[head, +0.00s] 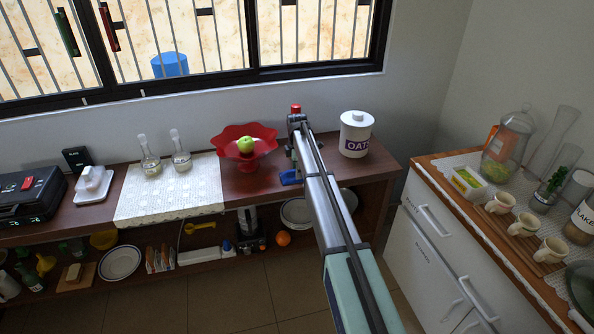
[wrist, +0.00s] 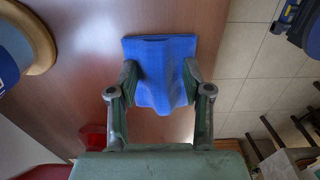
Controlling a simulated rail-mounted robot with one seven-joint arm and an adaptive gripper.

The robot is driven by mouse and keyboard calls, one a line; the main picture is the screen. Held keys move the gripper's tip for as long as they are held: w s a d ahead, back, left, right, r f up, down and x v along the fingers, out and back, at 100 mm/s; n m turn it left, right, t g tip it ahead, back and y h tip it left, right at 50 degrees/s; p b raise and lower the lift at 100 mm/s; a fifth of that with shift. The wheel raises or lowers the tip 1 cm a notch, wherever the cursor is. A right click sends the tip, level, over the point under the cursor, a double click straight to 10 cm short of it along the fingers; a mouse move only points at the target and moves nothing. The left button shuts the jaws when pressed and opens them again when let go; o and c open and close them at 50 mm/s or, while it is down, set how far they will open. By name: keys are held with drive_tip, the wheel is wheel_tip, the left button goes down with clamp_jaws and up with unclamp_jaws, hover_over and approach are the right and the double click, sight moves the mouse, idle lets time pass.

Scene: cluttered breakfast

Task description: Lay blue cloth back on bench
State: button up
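The blue cloth (wrist: 160,60) lies between my two fingers in the wrist view, flat at its far end and narrower and folded between the fingers. My gripper (wrist: 160,70) has a finger against each side of it and appears shut on its folds. In the head view a small part of the blue cloth (head: 290,177) shows at the front of the wooden bench (head: 245,188), just left of my arm. My arm hides the rest of the cloth there. The fingertips are not clear in the head view, and I cannot tell whether the cloth touches the bench.
An oats jar (head: 355,134) stands to the right. Glass flasks (head: 150,158) stand on a white lace mat (head: 140,208). Bare bench top lies between bowl and jar.

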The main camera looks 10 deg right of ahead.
wheel_tip(320, 180, up, 12)
drive_tip(key=b, duration=0.2)
drive_tip(key=shift+r, duration=0.2)
idle(0.4)
drive_tip(key=s+a+f+m, duration=0.1)
drive_tip(key=s+f+m, duration=0.7)
drive_tip(key=s+f, duration=1.15)
drive_tip(key=s+f+m+g, duration=0.2)
drive_tip(key=s+f, duration=0.7)
drive_tip(key=s, duration=0.9)
drive_tip(key=s+f+m+g, duration=0.2)
drive_tip(key=s+f+m, duration=0.3)
drive_tip(key=s, duration=1.3)
drive_tip(key=s+f+m+g, duration=0.2)
drive_tip(key=s+f+m, duration=0.2)
drive_tip(key=s+f, duration=0.8)
drive_tip(key=s, duration=0.6)
drive_tip(key=shift+s+a+f+g, duration=0.3)
drive_tip(key=shift+a+g, duration=0.05)
drive_tip(key=shift+g, duration=0.05)
